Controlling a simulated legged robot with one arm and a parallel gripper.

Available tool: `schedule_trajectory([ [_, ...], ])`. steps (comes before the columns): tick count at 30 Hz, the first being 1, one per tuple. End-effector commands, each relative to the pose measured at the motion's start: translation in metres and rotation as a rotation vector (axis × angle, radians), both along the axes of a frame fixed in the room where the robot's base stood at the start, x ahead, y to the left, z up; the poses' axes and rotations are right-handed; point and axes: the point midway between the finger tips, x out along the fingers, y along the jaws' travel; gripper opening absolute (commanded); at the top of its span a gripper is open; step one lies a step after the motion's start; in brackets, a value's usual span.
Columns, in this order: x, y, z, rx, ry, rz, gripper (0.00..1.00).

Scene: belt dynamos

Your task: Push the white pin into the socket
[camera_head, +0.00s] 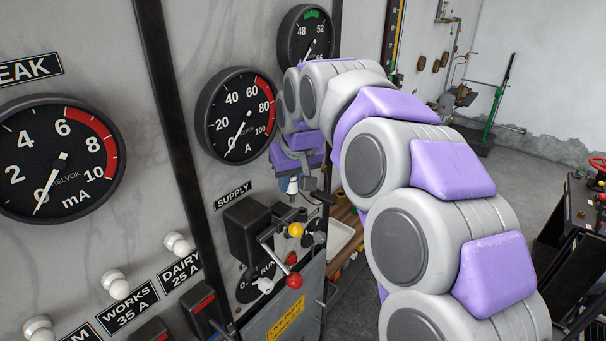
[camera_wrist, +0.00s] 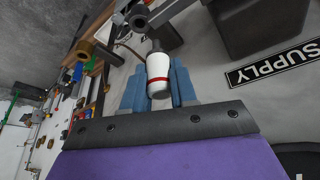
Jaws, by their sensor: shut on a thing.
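The white pin (camera_wrist: 158,70) has a red band and is held between the blue fingers of my gripper (camera_wrist: 160,88) in the wrist view. Its narrower far end points at a grey metal part (camera_wrist: 168,12) at the top of that view. I cannot tell whether they touch. In the head view my gripper (camera_head: 291,178) is at the panel's right edge, right of the SUPPLY label, and a bit of the white pin (camera_head: 293,187) shows below it. I cannot make out the socket's opening; it may be hidden at the pin's far end.
A dark box (camera_head: 246,229) is on the panel under the SUPPLY label (camera_head: 233,195). Gauges, including an ammeter (camera_head: 238,116), are above left. Open floor (camera_head: 520,180) lies to the right.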

Motion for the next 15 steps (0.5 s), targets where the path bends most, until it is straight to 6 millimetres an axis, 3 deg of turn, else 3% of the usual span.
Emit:
schedule_trajectory([
  [9, -0.001, -0.027, -0.012, 0.017, 0.002, -0.003, 0.0],
  [15, 0.0, -0.017, -0.013, 0.011, 0.001, -0.002, 0.0],
])
